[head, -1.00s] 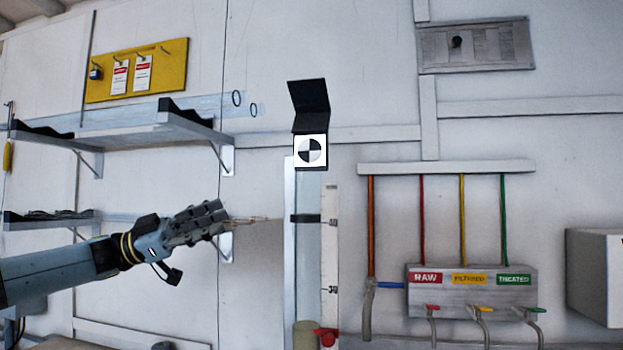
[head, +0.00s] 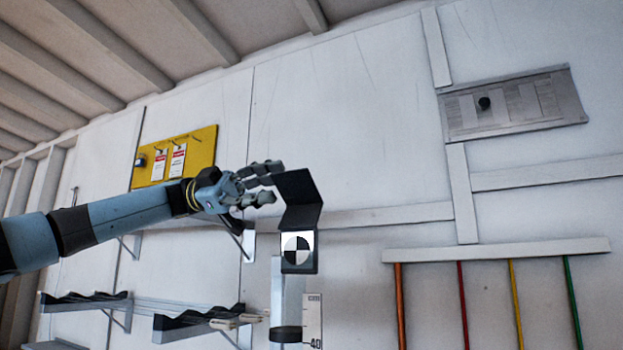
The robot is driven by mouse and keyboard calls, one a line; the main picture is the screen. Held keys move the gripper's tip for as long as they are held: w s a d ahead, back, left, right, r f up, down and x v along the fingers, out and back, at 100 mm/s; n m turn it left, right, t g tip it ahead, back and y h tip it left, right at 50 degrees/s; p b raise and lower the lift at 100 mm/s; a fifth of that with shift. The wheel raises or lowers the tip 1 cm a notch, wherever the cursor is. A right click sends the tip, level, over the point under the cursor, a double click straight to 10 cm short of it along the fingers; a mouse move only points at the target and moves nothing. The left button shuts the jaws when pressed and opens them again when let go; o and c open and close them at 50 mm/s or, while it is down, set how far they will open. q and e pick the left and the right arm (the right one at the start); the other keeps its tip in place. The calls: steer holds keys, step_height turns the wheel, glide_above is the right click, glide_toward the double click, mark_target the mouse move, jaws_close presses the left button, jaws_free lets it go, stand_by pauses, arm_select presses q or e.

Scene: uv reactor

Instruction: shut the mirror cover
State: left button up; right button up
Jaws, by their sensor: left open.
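The mirror cover (head: 298,188) is a black folded flap standing open at the top of a post, above a plate with a black-and-white quartered disc (head: 297,250). Its upper panel tilts up and its lower panel slants down to the plate. My left gripper (head: 274,184) is open at the left edge of the cover's upper panel, with one finger above and one lower. I cannot tell whether the fingers touch the panel. My right gripper is not in view.
A yellow tag board (head: 199,150) hangs on the wall behind my left arm. Dark-topped shelves (head: 85,303) are at the lower left. A rail with coloured pipes (head: 495,251) is at the right.

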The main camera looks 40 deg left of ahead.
mark_target(297, 179)
arm_select(q)
steer(key=p+x, duration=0.2)
steer(key=x, duration=0.3)
steer(key=shift+s+r, duration=0.1)
steer(key=shift+r, duration=0.1)
steer(key=shift+d+f, duration=0.1)
steer(key=shift+d, duration=0.3)
steer(key=c, duration=0.8)
jaws_close()
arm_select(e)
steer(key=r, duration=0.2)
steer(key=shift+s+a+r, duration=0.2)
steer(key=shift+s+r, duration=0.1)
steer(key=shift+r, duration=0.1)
